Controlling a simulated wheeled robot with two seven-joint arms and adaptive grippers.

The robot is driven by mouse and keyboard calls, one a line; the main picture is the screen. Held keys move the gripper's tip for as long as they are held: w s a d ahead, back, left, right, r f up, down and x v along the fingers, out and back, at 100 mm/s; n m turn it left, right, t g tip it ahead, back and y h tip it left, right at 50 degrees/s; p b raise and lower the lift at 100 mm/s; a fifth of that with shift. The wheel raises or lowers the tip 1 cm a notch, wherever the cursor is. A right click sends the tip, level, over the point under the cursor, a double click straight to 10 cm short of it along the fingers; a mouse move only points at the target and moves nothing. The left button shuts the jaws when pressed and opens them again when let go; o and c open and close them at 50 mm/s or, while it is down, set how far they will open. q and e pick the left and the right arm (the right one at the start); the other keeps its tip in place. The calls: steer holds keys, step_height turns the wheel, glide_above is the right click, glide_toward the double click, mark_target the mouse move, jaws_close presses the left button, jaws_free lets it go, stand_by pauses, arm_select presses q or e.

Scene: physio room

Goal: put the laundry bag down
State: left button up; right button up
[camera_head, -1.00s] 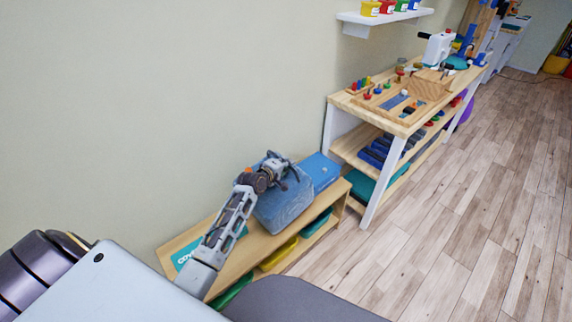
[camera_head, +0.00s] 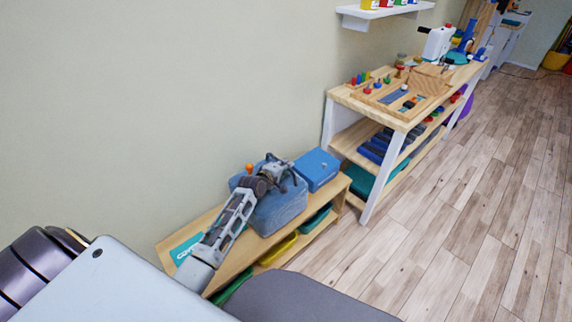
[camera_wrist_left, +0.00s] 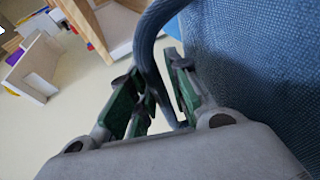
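The laundry bag (camera_head: 283,212) is a blue fabric bag, upright on the low wooden bench by the wall. It appears to rest on the bench top; its contact edge is partly hidden by my arm. My left gripper (camera_head: 277,172) is at the top of the bag. In the left wrist view, the gripper's fingers (camera_wrist_left: 160,88) are close together with the bag's blue handle (camera_wrist_left: 149,45) between them. The bag's woven side (camera_wrist_left: 262,70) fills the right of that view. My right gripper is not in view.
The low bench (camera_head: 205,222) has coloured trays below and a teal item (camera_head: 186,248) at its left end. A blue box (camera_head: 317,168) stands close to the bag's right. A taller wooden shelf table (camera_head: 395,122) with therapy toys stands beyond. The floor on the right is clear.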

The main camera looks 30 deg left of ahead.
arm_select(q)
steer(key=shift+o, duration=1.1)
steer(key=shift+r, duration=0.1)
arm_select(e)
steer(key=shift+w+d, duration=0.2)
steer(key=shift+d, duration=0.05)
arm_select(q)
steer(key=shift+r, duration=0.1)
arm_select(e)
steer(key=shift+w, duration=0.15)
